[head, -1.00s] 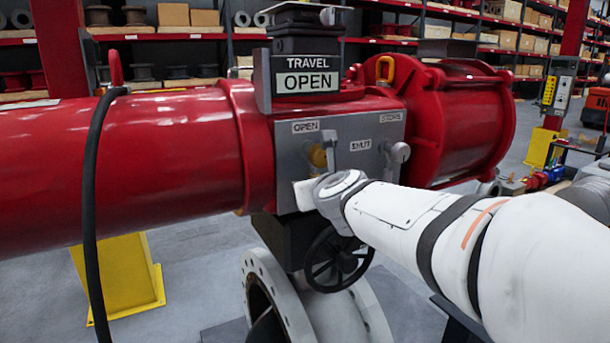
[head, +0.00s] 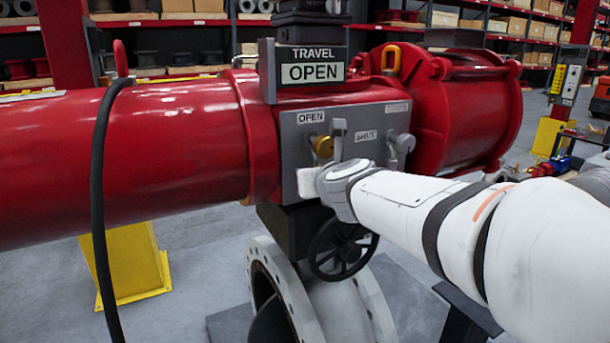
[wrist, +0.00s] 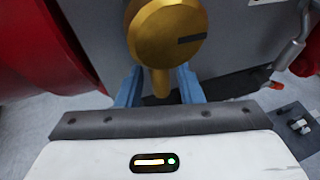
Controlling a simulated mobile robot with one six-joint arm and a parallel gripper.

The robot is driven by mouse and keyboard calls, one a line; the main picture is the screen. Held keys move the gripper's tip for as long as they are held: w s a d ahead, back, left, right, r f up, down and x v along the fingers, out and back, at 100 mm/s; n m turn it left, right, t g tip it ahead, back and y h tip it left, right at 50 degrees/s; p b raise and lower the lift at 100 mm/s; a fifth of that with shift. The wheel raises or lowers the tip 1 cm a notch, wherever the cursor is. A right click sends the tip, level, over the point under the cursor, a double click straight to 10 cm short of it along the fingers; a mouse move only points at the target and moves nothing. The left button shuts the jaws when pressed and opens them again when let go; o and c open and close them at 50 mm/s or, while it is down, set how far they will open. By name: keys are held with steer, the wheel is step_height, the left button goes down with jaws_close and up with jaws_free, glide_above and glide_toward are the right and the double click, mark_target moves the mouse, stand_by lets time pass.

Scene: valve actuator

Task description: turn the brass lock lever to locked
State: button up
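The brass lock (wrist: 168,30) fills the top of the wrist view as a round brass face with a dark slot. Its lever (wrist: 160,82) is a short brass stem pointing down toward my gripper. My gripper (wrist: 160,88) is open, with one blue finger on each side of the stem and a narrow gap showing on both sides. In the head view the brass lock (head: 323,147) sits on the grey panel (head: 292,150) below the OPEN label. My wrist and a grey handle partly cover that area, and the fingertips are hidden there.
A grey handle (head: 339,138) stands beside the lock, and another grey lever (head: 402,146) is at the panel's right. A black handwheel (head: 342,250) hangs below my wrist. The red actuator cylinder (head: 150,155) is at left. The travel sign (head: 312,73) reads OPEN.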

steer(key=shift+o, duration=0.7)
steer(key=a+p+v, duration=0.1)
steer(key=p+v, duration=0.3)
steer(key=v, duration=0.3)
steer(key=shift+s+d, duration=0.4)
steer(key=shift+d, duration=0.1)
